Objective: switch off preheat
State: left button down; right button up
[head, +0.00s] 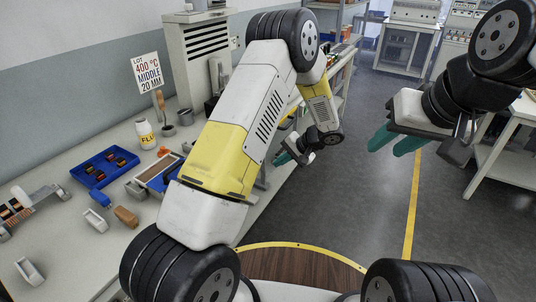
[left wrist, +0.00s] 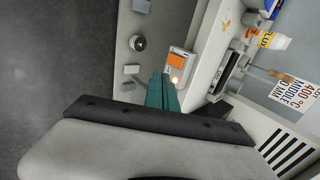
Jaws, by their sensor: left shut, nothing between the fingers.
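A small light-coloured unit with an orange face (left wrist: 177,62) and a glowing pale spot shows in the left wrist view, just past my fingertips. I take it for the preheat control, but its switch is too small to make out. My left gripper (left wrist: 162,80) is shut and empty, its teal tips close to the unit; contact cannot be told. In the head view my left gripper (head: 282,158) is beside the bench's front edge, and my arm hides the bench behind it. My right gripper (head: 396,143) is open and empty over the floor.
A round knob (left wrist: 138,42) and small grey blocks are near the unit. On the bench are a blue tray (head: 104,168), a flux bottle (head: 146,134) and a sign (head: 147,77). A white table (head: 510,160) stands at right. The central floor is clear.

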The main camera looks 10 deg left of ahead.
pick_arm(q)
jog(key=a+r+x, duration=0.1)
jog(key=x, duration=1.2)
jog(key=shift+w+a+r, duration=0.3)
jog(key=shift+a+f, duration=0.15)
jog(key=shift+a, duration=0.05)
jog(key=shift+r, duration=0.85)
